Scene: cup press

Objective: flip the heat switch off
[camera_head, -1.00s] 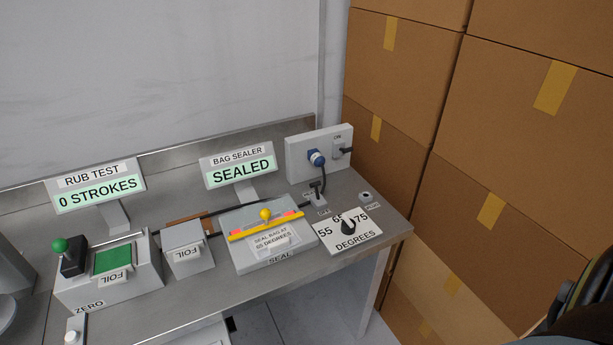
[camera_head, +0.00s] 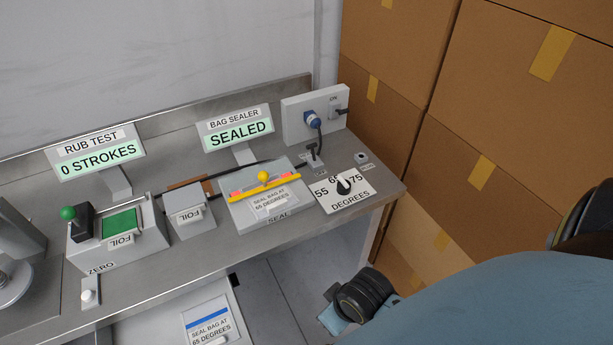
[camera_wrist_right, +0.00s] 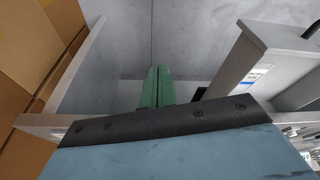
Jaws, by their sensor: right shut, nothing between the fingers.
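A small black toggle lever, which looks like the heat switch (camera_head: 313,153), stands on a little grey base near the back right of the bench, behind the degrees dial. In the right wrist view the green fingers of my right gripper (camera_wrist_right: 157,88) are shut together and empty, below bench height. My left gripper is not in view.
The degrees dial (camera_head: 343,186) lies at the bench's right end. The bag sealer (camera_head: 240,209) with its yellow bar is left of it, and its display (camera_head: 237,130) reads SEALED. A socket box (camera_head: 296,127) stands behind. Stacked cartons (camera_head: 480,150) wall off the right.

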